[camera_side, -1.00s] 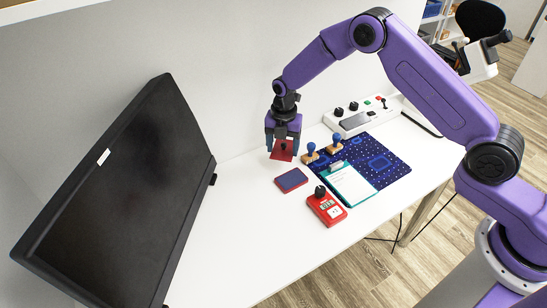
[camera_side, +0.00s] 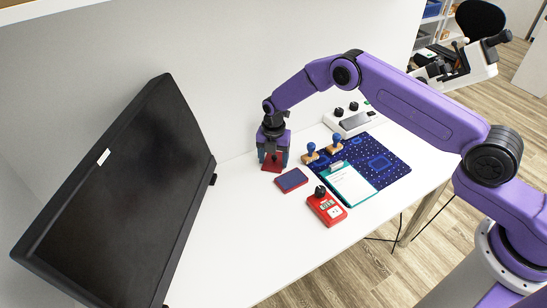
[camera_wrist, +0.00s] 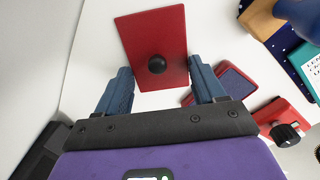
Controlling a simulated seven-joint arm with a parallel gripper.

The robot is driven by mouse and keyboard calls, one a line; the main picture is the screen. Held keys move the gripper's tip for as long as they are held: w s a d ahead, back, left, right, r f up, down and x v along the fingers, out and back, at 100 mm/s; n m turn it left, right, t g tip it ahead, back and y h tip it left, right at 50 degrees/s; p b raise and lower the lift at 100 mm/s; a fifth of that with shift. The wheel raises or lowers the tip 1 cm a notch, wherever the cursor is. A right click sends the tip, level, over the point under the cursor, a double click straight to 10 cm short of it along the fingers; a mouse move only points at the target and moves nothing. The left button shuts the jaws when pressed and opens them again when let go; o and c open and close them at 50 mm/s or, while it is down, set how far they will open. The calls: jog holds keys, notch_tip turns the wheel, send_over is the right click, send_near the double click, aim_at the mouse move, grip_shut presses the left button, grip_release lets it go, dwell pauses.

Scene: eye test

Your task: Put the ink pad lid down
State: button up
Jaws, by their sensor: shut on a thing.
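The ink pad lid (camera_side: 272,167) is a flat red plate with a black knob, seen from above in the wrist view (camera_wrist: 158,30). My gripper (camera_side: 272,158) is shut on the lid, with its blue fingers (camera_wrist: 160,66) at the lid's two sides and the knob between them. The lid is at or just above the white table; I cannot tell whether it touches. The open ink pad (camera_side: 291,180), red with a dark blue face, lies just right of and nearer than the lid. It is partly hidden behind a finger in the wrist view (camera_wrist: 236,82).
A dark blue patterned mat (camera_side: 394,163) carries two wooden stamps (camera_side: 312,152) and a teal clipboard (camera_side: 351,185). A red device with a black knob (camera_side: 327,207) lies in front. A white control box (camera_side: 352,121) stands behind. A monitor (camera_side: 125,190) stands left. Table front left is clear.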

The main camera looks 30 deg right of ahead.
aim_at(273, 164)
jog(key=shift+f, duration=0.15)
jog(key=o, duration=1)
notch_tip(273, 164, up, 12)
jog(key=shift+r, duration=0.2)
